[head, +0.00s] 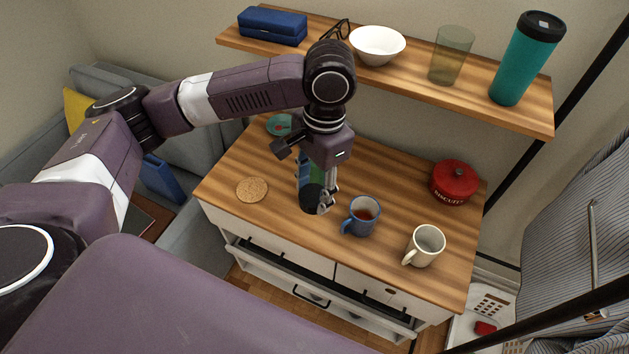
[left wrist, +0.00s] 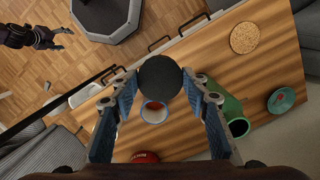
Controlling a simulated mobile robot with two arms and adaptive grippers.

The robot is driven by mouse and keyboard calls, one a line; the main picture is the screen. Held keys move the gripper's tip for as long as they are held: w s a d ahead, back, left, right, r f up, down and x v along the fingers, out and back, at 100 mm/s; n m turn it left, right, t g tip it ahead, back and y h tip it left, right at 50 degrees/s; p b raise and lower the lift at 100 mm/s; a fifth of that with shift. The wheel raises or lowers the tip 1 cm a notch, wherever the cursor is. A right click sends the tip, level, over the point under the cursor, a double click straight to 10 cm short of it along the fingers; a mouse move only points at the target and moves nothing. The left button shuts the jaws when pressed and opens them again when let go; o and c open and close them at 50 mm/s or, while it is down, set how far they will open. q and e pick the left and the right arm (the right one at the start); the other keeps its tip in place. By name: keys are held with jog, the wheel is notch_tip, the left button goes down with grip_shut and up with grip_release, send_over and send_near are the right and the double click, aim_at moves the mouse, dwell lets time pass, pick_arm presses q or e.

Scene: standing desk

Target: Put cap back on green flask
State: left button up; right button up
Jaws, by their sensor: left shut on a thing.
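My left gripper (head: 319,203) is shut on a black round cap (left wrist: 160,77), held between its blue-padded fingertips above the desk. The cap also shows in the head view (head: 311,198), partly covered by the fingers. The green flask (left wrist: 236,114) stands on the desk beside the right-hand finger in the left wrist view, with its open mouth showing. In the head view the flask (head: 318,173) is mostly hidden behind my gripper. My right gripper (left wrist: 57,39) shows small in the left wrist view, away from the desk, with its fingers apart and empty.
A white mug (head: 424,247), a red biscuit tin (head: 454,182), a cork coaster (head: 252,190) and a teal saucer (head: 279,124) are on the desk. A loaded shelf (head: 400,83) hangs behind.

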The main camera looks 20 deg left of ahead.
pick_arm(q)
jog(key=s+n, duration=0.1)
jog(key=n, duration=0.1)
jog(key=s+a+r+n+b, duration=0.1)
jog(key=s+n, duration=0.1)
jog(key=s+a+r+n+b, duration=0.1)
jog(key=n, duration=0.1)
jog(key=shift+s+a+r+h, duration=0.1)
jog(key=shift+s+a+h, duration=0.05)
jog(key=shift+s+h, duration=0.2)
pick_arm(e)
jog(key=f, duration=0.2)
jog(key=shift+s+f, duration=0.25)
jog(key=shift+f, duration=0.1)
